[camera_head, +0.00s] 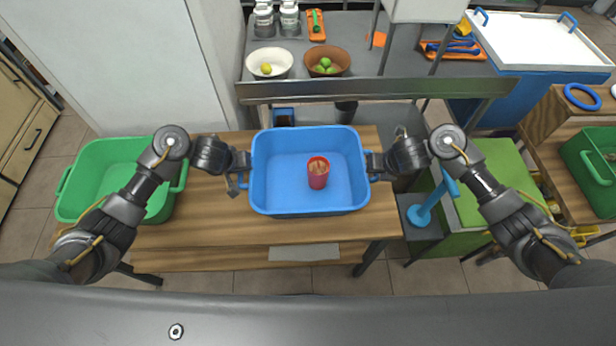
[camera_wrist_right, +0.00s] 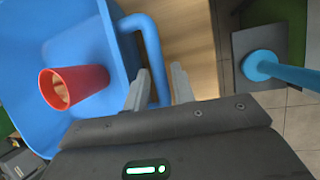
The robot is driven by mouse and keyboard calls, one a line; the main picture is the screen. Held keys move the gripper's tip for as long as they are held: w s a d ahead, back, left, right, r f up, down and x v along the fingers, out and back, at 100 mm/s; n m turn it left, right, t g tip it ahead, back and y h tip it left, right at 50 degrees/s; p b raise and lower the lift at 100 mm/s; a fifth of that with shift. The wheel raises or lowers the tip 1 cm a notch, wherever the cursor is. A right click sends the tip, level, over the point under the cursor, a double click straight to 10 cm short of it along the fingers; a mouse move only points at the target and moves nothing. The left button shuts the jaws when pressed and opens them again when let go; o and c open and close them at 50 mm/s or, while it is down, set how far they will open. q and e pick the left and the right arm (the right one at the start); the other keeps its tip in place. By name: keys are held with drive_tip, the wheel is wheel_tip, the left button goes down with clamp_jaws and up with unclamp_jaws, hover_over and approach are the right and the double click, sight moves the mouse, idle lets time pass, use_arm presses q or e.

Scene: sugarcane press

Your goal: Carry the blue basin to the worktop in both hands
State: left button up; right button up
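The blue basin (camera_head: 268,185) is over the wooden worktop (camera_head: 200,235), upright, and looks to rest on it. A red cup (camera_head: 317,172) stands inside the basin; it also shows in the right wrist view (camera_wrist_right: 85,85). My left gripper (camera_head: 243,172) is at the basin's left handle; its fingers are too small to read. My right gripper (camera_head: 375,166) is at the right handle. In the right wrist view its fingers (camera_wrist_right: 158,88) are apart, with the blue handle (camera_wrist_right: 153,45) between them and a gap beside one finger.
A green basin (camera_head: 105,165) stands left of the blue one. A grey shelf (camera_head: 400,90) with bowls (camera_head: 269,62) is behind. At right are a green-topped cabinet (camera_head: 490,190) and a blue upright lever (camera_head: 425,212). Bare wood shows in front of the blue basin.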

use_arm(q)
drive_tip(key=shift+w+f, duration=0.15)
drive_tip(key=shift+f, duration=0.2)
use_arm(e)
drive_tip(key=shift+w+a+f, duration=0.1)
drive_tip(key=shift+f, duration=0.25)
use_arm(q)
clamp_jaws()
use_arm(e)
clamp_jaws()
use_arm(q)
drive_tip(key=shift+r, duration=0.1)
